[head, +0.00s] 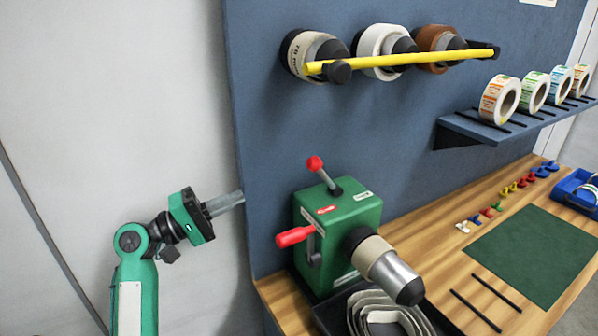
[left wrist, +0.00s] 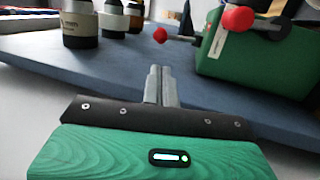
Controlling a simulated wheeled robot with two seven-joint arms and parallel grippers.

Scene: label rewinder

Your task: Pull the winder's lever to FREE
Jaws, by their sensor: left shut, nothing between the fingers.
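The winder (head: 340,225) is a green box at the left end of the wooden bench. A lever with a red ball knob (head: 314,164) tilts up from its top. A second lever with a longer red handle (head: 294,237) sticks out from its left side. Small red and white labels are on the box; their words are too small to read. My left gripper (head: 240,198) is left of the winder, shut and empty, apart from both levers.
A spindle with a beige core (head: 385,263) sticks out of the winder's front. A dark tray (head: 325,318) with pale label strip lies below. A blue-grey panel (head: 270,130) rises behind, bearing rolls and a yellow bar (head: 400,60). A green mat (head: 535,255) lies on the right.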

